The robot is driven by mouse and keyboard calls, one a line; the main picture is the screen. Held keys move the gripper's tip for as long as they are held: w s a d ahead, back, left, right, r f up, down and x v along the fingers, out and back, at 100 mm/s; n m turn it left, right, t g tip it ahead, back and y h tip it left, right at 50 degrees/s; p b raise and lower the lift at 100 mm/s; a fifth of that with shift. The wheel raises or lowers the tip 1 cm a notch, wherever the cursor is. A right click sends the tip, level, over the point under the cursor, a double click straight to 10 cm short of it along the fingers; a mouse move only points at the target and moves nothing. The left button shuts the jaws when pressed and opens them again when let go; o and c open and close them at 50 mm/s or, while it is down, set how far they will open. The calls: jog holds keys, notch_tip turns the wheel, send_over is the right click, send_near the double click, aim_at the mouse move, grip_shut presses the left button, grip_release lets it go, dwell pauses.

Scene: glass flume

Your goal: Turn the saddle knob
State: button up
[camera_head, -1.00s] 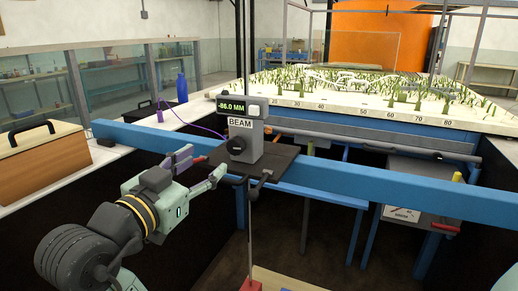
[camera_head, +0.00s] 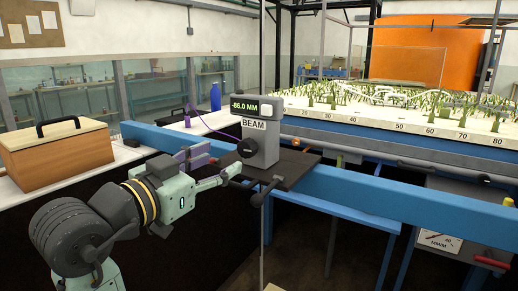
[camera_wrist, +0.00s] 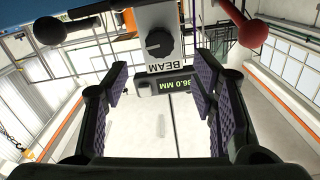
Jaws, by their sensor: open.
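The grey saddle unit (camera_head: 262,138) stands on a dark plate on the blue beam, marked BEAM, its display reading -86.0 MM. A round black knob (camera_head: 247,148) is on its front. The wrist view shows this knob (camera_wrist: 158,43) with the unit inverted, beyond the fingertips and roughly centred between them. A bar under the plate has a dark ball end (camera_head: 257,200). In the wrist view, a red ball (camera_wrist: 250,32) and a dark ball (camera_wrist: 48,28) flank the unit. My gripper (camera_head: 215,163) is open and empty, short of the knob, with purple pads.
The blue beam (camera_head: 370,193) runs across in front of me. A wooden box (camera_head: 57,150) with a black handle sits at left, and a blue bottle (camera_head: 215,97) stands behind. The long model bed (camera_head: 400,122) lies beyond the beam. A purple cable (camera_head: 210,124) runs near the unit.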

aim_at(244, 149)
jog(key=p+x, duration=0.1)
jog(key=x, duration=0.8)
jog(key=shift+w+p, duration=0.1)
jog(key=shift+p, duration=0.3)
jog(key=c, duration=1.1)
jog(key=shift+d+f+b, duration=0.1)
jog(key=shift+f+b, duration=0.05)
jog(key=shift+b, duration=0.15)
jog(key=shift+c, duration=0.2)
jog(key=shift+m, duration=0.3)
jog(key=o, duration=1.1)
jog(key=shift+o, duration=0.2)
jog(key=v, duration=1.2)
